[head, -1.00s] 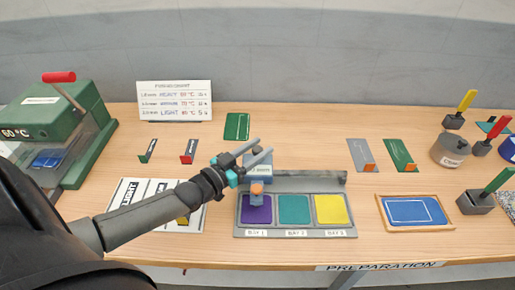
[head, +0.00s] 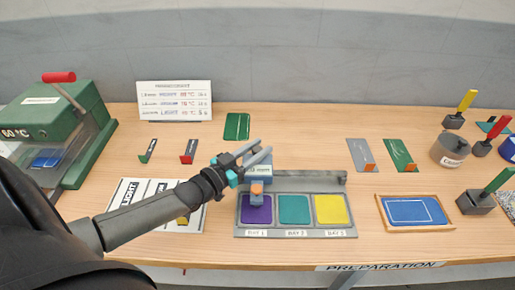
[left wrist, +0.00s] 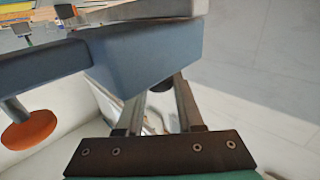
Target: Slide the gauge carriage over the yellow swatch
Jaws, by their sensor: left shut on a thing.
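The gauge carriage (head: 261,171) is a blue-grey block with an orange-tipped arm (head: 257,188) reaching forward. It stands at the left end of the grey rail (head: 310,181), with its tip over the upper part of the purple swatch (head: 256,211). The teal swatch (head: 294,210) is in the middle bay and the yellow swatch (head: 330,209) in the right bay. My left gripper (head: 262,157) is shut on the carriage from behind and above. My right gripper is not in view.
The rail's right part is clear. A green press (head: 60,130) stands at the left, and a printed sheet (head: 140,193) lies under my left arm. A framed blue pad (head: 413,211) lies to the right of the swatch tray (head: 245,232). Handled tools stand at the far right.

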